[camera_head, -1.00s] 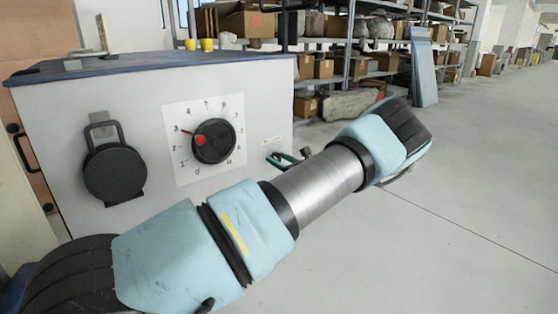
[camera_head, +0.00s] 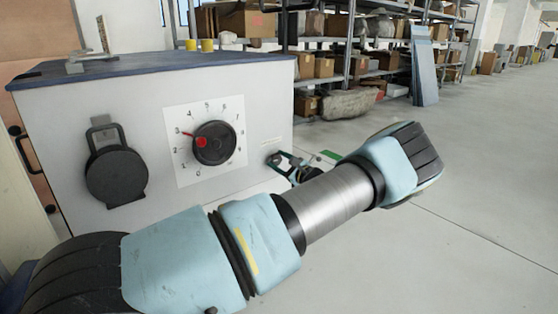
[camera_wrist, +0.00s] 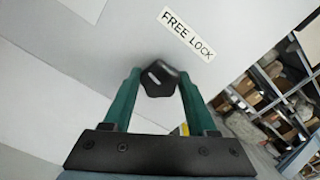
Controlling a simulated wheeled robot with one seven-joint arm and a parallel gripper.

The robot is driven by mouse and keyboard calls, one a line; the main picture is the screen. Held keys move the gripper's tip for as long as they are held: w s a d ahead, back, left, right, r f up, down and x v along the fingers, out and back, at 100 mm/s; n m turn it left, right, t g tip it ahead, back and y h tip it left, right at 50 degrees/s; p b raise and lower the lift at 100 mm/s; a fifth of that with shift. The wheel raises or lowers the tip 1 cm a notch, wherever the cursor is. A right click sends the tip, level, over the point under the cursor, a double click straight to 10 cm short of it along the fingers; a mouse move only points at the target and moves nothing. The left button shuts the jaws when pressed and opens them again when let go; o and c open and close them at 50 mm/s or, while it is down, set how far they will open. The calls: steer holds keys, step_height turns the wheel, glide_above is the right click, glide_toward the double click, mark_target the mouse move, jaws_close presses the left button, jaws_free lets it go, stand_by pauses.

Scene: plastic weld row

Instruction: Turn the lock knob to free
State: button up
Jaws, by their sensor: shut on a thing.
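The lock knob (camera_wrist: 160,80) is a small black lobed knob on the pale panel, in the middle of the wrist view. A white label (camera_wrist: 187,33) reading "FREE LOCK" is above it. My gripper (camera_wrist: 160,75) has its two green fingers on either side of the knob, shut on it. A small light mark shows on the knob's face; which word it points to I cannot tell. In the head view my gripper (camera_head: 279,161) is at the cabinet's right edge, and the knob is too small there to make out clearly.
The grey cabinet (camera_head: 70,90) carries a numbered dial (camera_head: 212,143) with a red pointer near 3 and a black round latch (camera_head: 116,175). My arm crosses in front of its lower part. Shelves (camera_head: 348,50) stand behind; the floor (camera_head: 480,160) at right is clear.

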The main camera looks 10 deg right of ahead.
steer(key=n, duration=0.5)
steer(key=shift+f+n, duration=0.1)
steer(key=shift+n, duration=0.2)
steer(key=n, duration=0.5)
steer(key=shift+s+f+n, duration=0.1)
steer(key=shift+f+n, duration=0.05)
steer(key=shift+n, duration=0.15)
steer(key=shift+a, duration=0.1)
steer(key=o, duration=1.4)
steer(key=shift+c, duration=0.2)
steer(key=p+v, duration=0.1)
steer(key=v, duration=0.9)
steer(key=shift+s+p, duration=0.3)
steer(key=shift+d, duration=0.25)
